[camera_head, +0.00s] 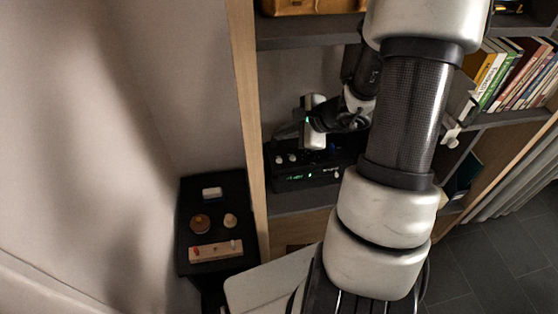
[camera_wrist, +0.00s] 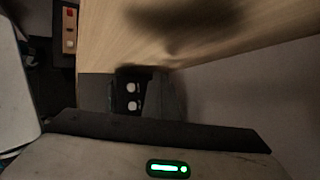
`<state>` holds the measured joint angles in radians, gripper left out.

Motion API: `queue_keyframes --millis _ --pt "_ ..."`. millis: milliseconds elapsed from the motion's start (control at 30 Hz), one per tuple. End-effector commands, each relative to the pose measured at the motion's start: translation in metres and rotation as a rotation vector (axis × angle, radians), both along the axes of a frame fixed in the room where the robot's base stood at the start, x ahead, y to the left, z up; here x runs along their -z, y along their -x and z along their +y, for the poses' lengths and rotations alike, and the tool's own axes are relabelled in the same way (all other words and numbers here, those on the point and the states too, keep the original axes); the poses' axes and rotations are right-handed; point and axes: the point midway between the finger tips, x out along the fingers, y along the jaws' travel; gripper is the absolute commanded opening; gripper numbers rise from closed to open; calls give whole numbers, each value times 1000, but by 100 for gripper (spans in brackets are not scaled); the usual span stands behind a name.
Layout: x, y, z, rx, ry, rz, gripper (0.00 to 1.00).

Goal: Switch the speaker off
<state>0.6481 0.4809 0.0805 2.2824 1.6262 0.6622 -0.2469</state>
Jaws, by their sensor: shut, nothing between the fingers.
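A black box with pale knobs and a lit green display, which looks like the speaker (camera_head: 305,179), stands on a shelf of the bookcase in the head view. Two pale knobs on a dark unit (camera_wrist: 132,106), probably the same box, show in the wrist view. My gripper (camera_head: 281,132) is just above the box, pointing left, shut and empty. Its pale body with a green light (camera_wrist: 168,168) fills the bottom of the wrist view. Whether it touches the box cannot be told.
The bookcase's wooden upright (camera_head: 246,110) is close left of my gripper. Books (camera_head: 515,75) stand at right.

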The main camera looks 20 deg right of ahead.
Motion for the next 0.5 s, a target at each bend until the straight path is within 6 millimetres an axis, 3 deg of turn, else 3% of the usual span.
queue_keyframes --millis 500 --pt "73 0 0 -1 1 0 0"
